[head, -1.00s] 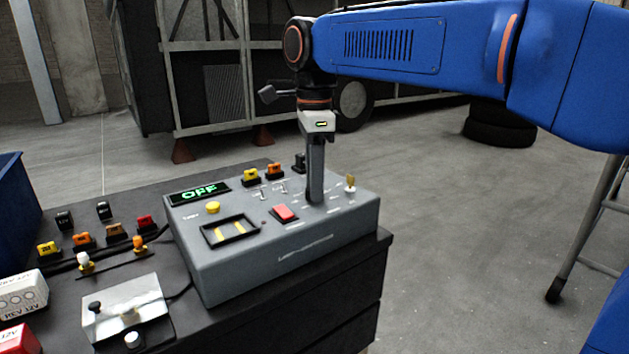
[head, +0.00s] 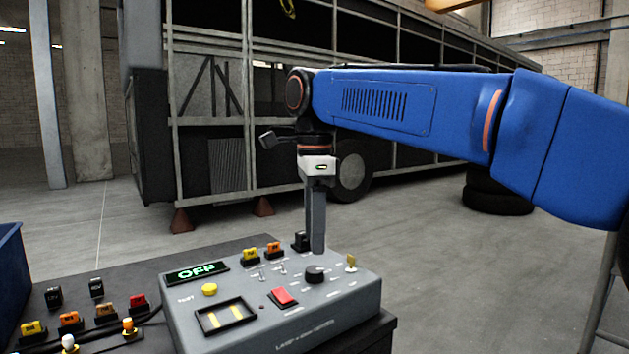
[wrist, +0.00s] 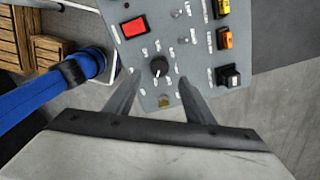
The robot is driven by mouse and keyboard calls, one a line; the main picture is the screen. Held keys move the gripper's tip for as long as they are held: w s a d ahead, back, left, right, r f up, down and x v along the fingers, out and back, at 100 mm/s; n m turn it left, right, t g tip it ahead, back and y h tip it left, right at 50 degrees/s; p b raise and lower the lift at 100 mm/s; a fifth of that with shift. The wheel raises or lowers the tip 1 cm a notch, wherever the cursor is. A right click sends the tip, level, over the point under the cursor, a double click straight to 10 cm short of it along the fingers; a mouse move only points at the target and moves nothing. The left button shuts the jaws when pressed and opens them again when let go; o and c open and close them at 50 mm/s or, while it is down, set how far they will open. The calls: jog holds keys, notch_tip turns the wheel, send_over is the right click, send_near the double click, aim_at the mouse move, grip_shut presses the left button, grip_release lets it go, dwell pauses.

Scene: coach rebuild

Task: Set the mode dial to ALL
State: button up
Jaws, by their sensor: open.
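The mode dial (head: 315,273) is a black round knob on the sloped top of the grey control box (head: 290,325). It also shows in the wrist view (wrist: 159,67), with a pale pointer line and small labels around it that are too small to read. The box's display (head: 196,271) reads OFF in green. My gripper (head: 316,250) points down just above the dial, apart from it.
Open floor lies to the right.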

notch_tip(320, 180, up, 11)
dwell(0.3)
jog(key=shift+f, duration=0.1)
jog(key=s+d+f+n+t, duration=0.1)
jog(key=s+d+f+n, duration=0.3)
jog(key=d+f, duration=0.35)
jog(key=s+d+f+n+t, duration=0.1)
jog(key=s+d+f+n, duration=0.25)
jog(key=d+f, duration=0.45)
jog(key=s+d+f+n+t, duration=0.1)
jog(key=s+d+f+n, duration=0.2)
jog(key=f, duration=0.4)
jog(key=s+d+f+n+t, duration=0.1)
jog(key=s+d+f+n, duration=0.2)
jog(key=f, duration=0.5)
jog(key=s+d+f+n, duration=0.3)
jog(key=s+d+f, duration=0.2)
jog(key=s+f, duration=0.2)
jog(key=shift+d+f+t, duration=0.25)
jog(key=shift+f+t, duration=0.15)
jog(key=shift+f, duration=0.25)
jog(key=shift+c, duration=0.4)
